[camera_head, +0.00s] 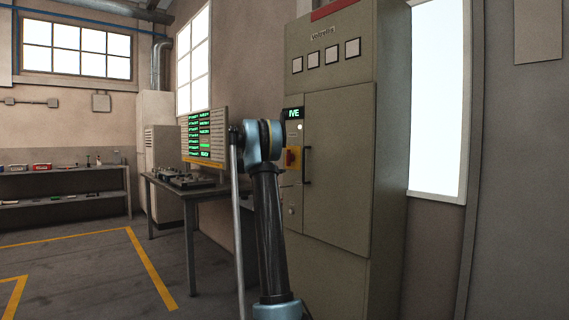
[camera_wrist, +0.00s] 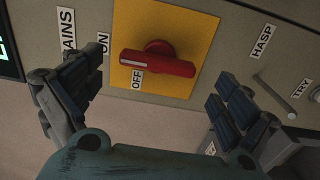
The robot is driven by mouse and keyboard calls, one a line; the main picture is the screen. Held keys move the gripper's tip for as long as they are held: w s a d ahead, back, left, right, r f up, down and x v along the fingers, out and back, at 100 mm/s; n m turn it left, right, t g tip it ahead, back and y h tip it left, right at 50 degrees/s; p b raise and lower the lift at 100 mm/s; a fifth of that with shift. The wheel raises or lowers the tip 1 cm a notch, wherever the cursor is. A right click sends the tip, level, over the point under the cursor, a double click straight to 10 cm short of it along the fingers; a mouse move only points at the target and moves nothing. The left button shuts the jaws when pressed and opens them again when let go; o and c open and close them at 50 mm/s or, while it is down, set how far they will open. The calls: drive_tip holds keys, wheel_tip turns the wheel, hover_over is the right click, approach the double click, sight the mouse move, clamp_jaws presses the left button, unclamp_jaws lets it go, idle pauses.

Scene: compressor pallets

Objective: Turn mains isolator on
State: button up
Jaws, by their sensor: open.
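The mains isolator is a red rotary handle (camera_wrist: 158,62) on a yellow plate (camera_wrist: 195,28) on the cabinet front. A white mark lies along the handle's left end, which points left between the ON label (camera_wrist: 103,45) and the OFF label (camera_wrist: 137,80). In the head view the isolator (camera_head: 293,158) shows partly behind my arm. My gripper (camera_wrist: 160,72) is open in the wrist view, one finger left and one right of the handle. No contact with the handle is visible. The fingers are hidden behind my arm in the head view.
The grey cabinet (camera_head: 340,150) has a lit green display (camera_head: 293,114) above the isolator and a door handle (camera_head: 307,167) to its right. A HASP label (camera_wrist: 262,40) and a small lever (camera_wrist: 273,95) lie beside the right finger. A workbench (camera_head: 190,190) stands left.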

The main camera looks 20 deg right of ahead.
drive_tip(key=v, duration=0.9)
drive_tip(key=s+a+f+m+g+y, duration=0.1)
drive_tip(key=s+f+y, duration=0.25)
drive_tip(key=s, duration=0.75)
drive_tip(key=s+a+f+g+y, duration=0.15)
drive_tip(key=s+f, duration=0.35)
drive_tip(key=s, duration=0.6)
drive_tip(key=s+a+f+m+y, duration=0.1)
drive_tip(key=s+a+f+y, duration=0.3)
drive_tip(key=s, duration=0.7)
drive_tip(key=s+a+f+y, duration=0.4)
drive_tip(key=s+a+f, duration=0.3)
drive_tip(key=s+f, duration=0.6)
drive_tip(key=s+a+f+m+g+y, duration=0.1)
drive_tip(key=s+a+f+y, duration=0.3)
drive_tip(key=s+f, duration=1)
drive_tip(key=s+a, duration=0.2)
drive_tip(key=s, duration=0.1)
drive_tip(key=shift+s+a+m, duration=0.3)
drive_tip(key=shift+s+a, duration=0.05)
drive_tip(key=shift+g, duration=0.25)
